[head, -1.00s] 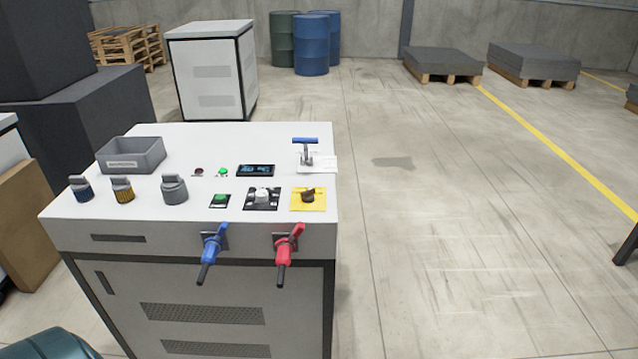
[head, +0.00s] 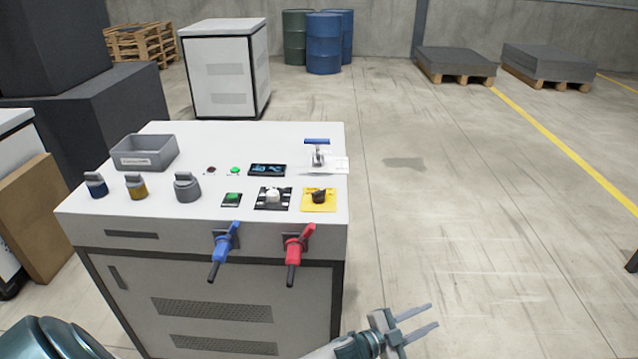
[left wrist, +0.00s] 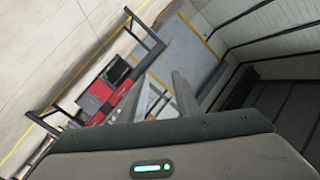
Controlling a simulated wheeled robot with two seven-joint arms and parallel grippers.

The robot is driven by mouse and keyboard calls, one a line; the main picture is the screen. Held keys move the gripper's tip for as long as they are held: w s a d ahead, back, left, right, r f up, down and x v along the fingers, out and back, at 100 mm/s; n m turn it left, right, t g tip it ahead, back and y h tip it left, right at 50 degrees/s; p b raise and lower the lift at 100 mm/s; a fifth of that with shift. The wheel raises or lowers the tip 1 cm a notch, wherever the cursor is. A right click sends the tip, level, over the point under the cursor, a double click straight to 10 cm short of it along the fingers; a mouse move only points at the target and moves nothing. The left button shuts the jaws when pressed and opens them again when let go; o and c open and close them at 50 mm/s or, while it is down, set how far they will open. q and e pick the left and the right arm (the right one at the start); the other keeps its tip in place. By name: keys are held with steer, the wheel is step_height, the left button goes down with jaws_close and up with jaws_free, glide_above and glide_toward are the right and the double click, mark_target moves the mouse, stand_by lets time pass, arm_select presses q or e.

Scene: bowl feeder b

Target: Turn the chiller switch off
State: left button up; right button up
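The white-topped chiller cabinet (head: 230,140) stands left of centre in the head view. Its top carries a black rotary knob on a yellow plate (head: 310,208), a pale rotary knob on a black plate (head: 273,196) and a green button (head: 232,199). I see no readable label telling which is the chiller switch. My left gripper (head: 433,317) is low and right of the cabinet, apart from it, open and empty, with its fingers pointing right. Its spread fingers also show in the left wrist view (left wrist: 155,92). My right gripper is not in view.
Blue (head: 222,243) and red (head: 296,246) handles stick out of the cabinet's front. A blue T-handle (head: 317,142) stands at the top's back right. A grey bin (head: 144,153) and several capped fittings are on the left.

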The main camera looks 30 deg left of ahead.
arm_select(q)
steer(key=w+d+r+m+g+h, duration=0.1)
steer(key=d+r+m+g+h, duration=0.2)
steer(key=r+m, duration=0.55)
steer(key=d+r+m+g+h, duration=0.35)
steer(key=r+m, duration=0.25)
steer(key=r, duration=0.5)
steer(key=w+d+r+m+g+h, duration=0.1)
steer(key=d+r+m+g+h, duration=0.2)
steer(key=r+m, duration=0.55)
steer(key=w+a+r+m+g+y, duration=0.25)
steer(key=a+y, duration=0.35)
steer(key=a, duration=0.6)
steer(key=w+a+r+m+g+y, duration=0.15)
steer(key=a+r+y, duration=0.35)
steer(key=a, duration=0.7)
steer(key=s+a+r+n+y, duration=0.1)
steer(key=s+a+r+y, duration=0.1)
steer(key=a, duration=0.7)
steer(key=s+a+r+n+g+y+p, duration=0.1)
steer(key=a+r+y, duration=0.4)
steer(key=a, duration=0.5)
step_height(320, 180, up, 2)
steer(key=shift+s+a+r, duration=0.15)
steer(key=shift+s+a, duration=0.15)
steer(key=shift+s, duration=0.1)
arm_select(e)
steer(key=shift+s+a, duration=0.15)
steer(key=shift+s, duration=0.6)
